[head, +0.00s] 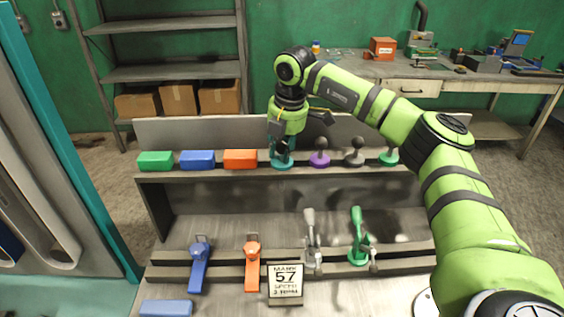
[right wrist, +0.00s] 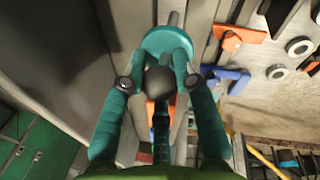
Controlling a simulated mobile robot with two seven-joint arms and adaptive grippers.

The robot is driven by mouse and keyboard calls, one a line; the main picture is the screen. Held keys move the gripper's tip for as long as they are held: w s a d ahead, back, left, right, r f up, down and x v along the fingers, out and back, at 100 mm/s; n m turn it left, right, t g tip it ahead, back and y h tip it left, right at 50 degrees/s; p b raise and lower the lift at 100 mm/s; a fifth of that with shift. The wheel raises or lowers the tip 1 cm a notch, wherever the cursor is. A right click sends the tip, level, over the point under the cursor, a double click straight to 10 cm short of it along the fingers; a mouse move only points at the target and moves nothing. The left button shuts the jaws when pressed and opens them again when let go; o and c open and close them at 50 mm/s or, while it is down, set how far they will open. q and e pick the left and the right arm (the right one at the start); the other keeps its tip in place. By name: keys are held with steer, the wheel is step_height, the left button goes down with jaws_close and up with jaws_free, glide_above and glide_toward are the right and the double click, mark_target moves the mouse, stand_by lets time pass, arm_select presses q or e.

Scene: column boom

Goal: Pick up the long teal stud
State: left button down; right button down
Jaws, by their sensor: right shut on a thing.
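The long teal stud (head: 282,162) stands upright on the upper ledge of the bench, its teal round base showing below my right gripper (head: 283,146). My right gripper reaches down from above and is shut on the stud, hiding most of its shaft. In the right wrist view, a teal disc (right wrist: 164,38) lies beyond the fingers and a dark round knob (right wrist: 160,80) sits between them. I cannot tell whether the base is clear of the ledge. My left gripper is not in view.
A purple stud (head: 319,158), a dark grey stud (head: 354,158) and a green stud (head: 389,157) stand to the right. Green (head: 155,161), blue (head: 197,159) and orange (head: 240,159) blocks lie left. Several lever clamps and a sign (head: 285,281) stand lower.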

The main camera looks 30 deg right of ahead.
steer(key=shift+r, duration=0.1)
steer(key=shift+w+r+b, duration=0.1)
steer(key=shift+r+b, duration=0.25)
steer(key=shift+r, duration=0.25)
step_height(320, 180, up, 8)
steer(key=shift+b, duration=1)
step_height(320, 180, up, 9)
steer(key=shift+f, duration=0.2)
